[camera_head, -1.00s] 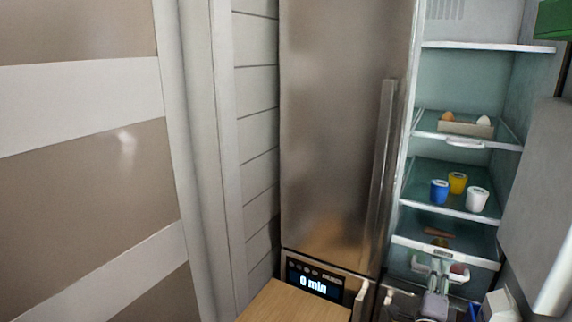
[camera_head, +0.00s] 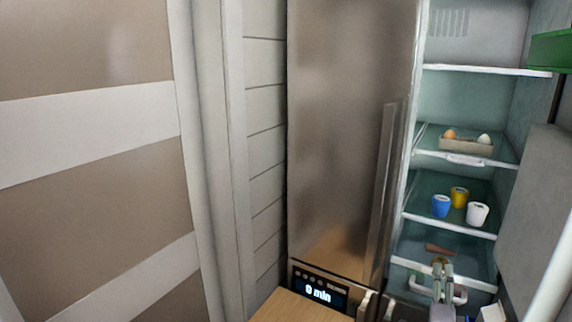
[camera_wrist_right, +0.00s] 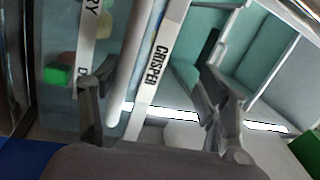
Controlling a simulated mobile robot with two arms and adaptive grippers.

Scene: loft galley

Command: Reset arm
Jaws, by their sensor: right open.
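My right gripper (camera_head: 443,270) is at the lower part of the open fridge, in front of a drawer with a pale handle (camera_head: 412,285). In the right wrist view my right gripper (camera_wrist_right: 160,75) has its two dark fingers spread wide apart. A pale bar (camera_wrist_right: 130,60) and a white drawer edge lettered "CRISPER" (camera_wrist_right: 160,50) show between the fingers. I see nothing held. Whether a finger touches the bar I cannot tell. My left gripper is in neither view.
Fridge shelves hold an egg tray (camera_head: 466,146) and blue (camera_head: 440,206), yellow (camera_head: 460,196) and white (camera_head: 477,214) cups. The open fridge door (camera_head: 545,190) stands close on the right. A wooden counter (camera_head: 290,308) lies below the steel door (camera_head: 345,130).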

